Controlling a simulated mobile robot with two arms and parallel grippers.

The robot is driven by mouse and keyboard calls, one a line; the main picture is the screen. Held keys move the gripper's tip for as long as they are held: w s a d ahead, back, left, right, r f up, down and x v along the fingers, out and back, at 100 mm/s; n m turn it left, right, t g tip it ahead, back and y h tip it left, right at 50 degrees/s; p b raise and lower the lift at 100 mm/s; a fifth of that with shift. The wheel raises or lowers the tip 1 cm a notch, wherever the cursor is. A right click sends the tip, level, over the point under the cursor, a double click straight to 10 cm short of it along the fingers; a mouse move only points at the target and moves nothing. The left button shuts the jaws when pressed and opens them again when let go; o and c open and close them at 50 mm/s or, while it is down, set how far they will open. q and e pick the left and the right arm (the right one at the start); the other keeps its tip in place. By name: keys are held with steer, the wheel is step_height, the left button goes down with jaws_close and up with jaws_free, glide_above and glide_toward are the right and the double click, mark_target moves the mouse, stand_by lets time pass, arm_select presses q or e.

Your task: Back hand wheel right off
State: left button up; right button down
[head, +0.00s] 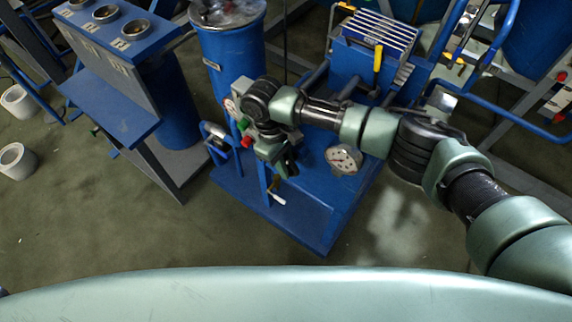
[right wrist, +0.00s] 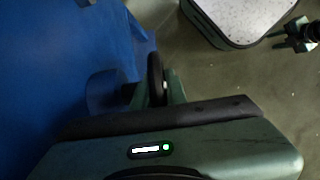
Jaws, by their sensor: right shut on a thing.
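The black hand wheel (right wrist: 155,72) shows nearly edge-on in the right wrist view, beside the blue machine body (right wrist: 60,70). A round blue stub (right wrist: 104,90) sits just left of it. My right gripper (right wrist: 160,90) is shut on the wheel's rim, with a finger visible on its right side. In the head view my right gripper (head: 284,158) points down at the front of the blue machine (head: 310,205). The arm and gripper hide the wheel there. My left gripper is not in the head view.
A blue cylinder (head: 233,55) stands behind. The floor in front is clear.

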steer(key=c, duration=1.4)
jaws_free()
steer(key=shift+c, duration=0.2)
steer(key=shift+v, duration=3.9)
